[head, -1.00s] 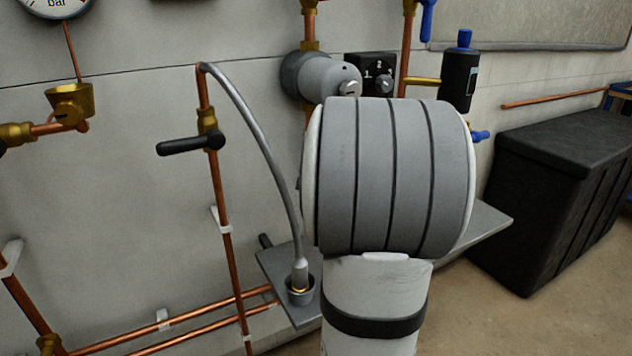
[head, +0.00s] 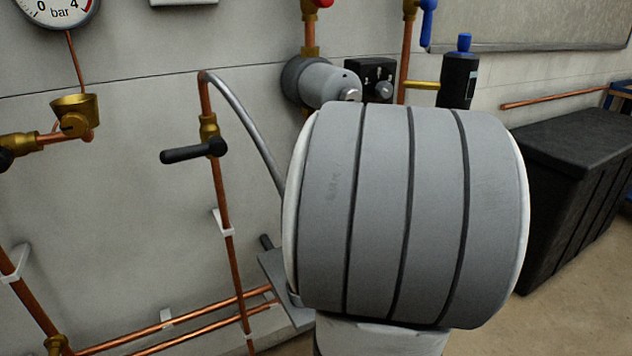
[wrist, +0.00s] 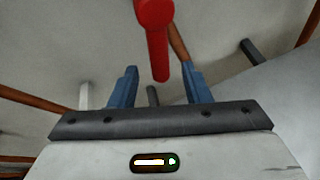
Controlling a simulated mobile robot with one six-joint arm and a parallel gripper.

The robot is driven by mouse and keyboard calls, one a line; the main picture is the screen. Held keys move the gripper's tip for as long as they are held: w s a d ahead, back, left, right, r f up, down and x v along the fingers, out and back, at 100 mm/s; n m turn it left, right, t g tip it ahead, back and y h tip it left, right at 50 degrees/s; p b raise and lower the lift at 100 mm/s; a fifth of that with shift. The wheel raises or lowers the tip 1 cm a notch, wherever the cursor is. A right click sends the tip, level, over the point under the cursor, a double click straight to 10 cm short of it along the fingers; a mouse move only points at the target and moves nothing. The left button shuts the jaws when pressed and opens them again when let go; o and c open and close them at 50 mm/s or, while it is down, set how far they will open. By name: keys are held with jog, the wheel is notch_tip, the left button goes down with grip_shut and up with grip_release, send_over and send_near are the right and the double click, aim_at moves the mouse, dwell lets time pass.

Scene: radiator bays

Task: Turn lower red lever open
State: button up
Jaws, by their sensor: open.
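A red lever (wrist: 158,45) shows in the wrist view, with a round hub at the top edge and a straight handle pointing down. My gripper (wrist: 160,72) is open, with one blue finger on each side of the handle's lower end. A gap shows between the handle and each finger; I cannot tell how deep the handle sits between them. In the head view my gripper and this lever are hidden behind my own grey arm. A red part (head: 322,3) is cut off at the head view's top edge; I cannot tell whether it belongs to a lever.
A black-handled valve (head: 195,152) sits on the copper pipe left of my arm, with a grey hose (head: 245,120) beside it. A grey cylinder (head: 325,82) and black switch box (head: 377,72) are on the wall. A black chest (head: 585,170) stands at right.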

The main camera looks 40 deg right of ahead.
jog(key=shift+s+r, duration=0.15)
jog(key=shift+s, duration=0.2)
